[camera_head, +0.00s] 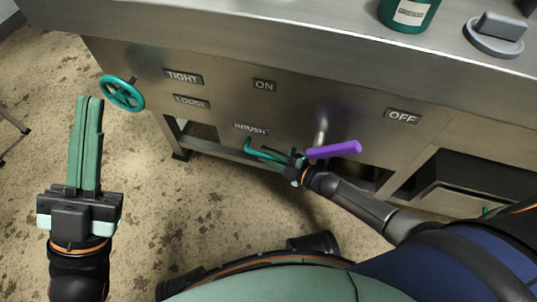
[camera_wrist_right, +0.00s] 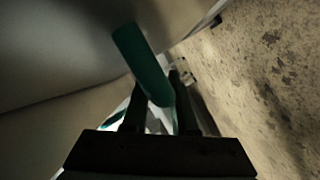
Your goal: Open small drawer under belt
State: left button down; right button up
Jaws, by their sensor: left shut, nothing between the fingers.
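A teal handle (camera_head: 263,152) sits below the BRUSH label (camera_head: 251,129) on the steel front panel. I cannot make out the drawer's edges there or any gap. My right gripper (camera_head: 286,161) is at this handle. In the right wrist view a teal bar (camera_wrist_right: 143,64) runs down between the dark fingers of my right gripper (camera_wrist_right: 157,105); whether they grip it is unclear.
A purple handle (camera_head: 333,150) on a metal stem is close beside my right gripper. A teal handwheel (camera_head: 122,93) is on the panel's left. A dark box (camera_head: 470,180) shows at lower right. A teal container (camera_head: 408,13) and a grey knob (camera_head: 494,34) are on top.

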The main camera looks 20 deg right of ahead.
grip_shut()
dwell(1.0)
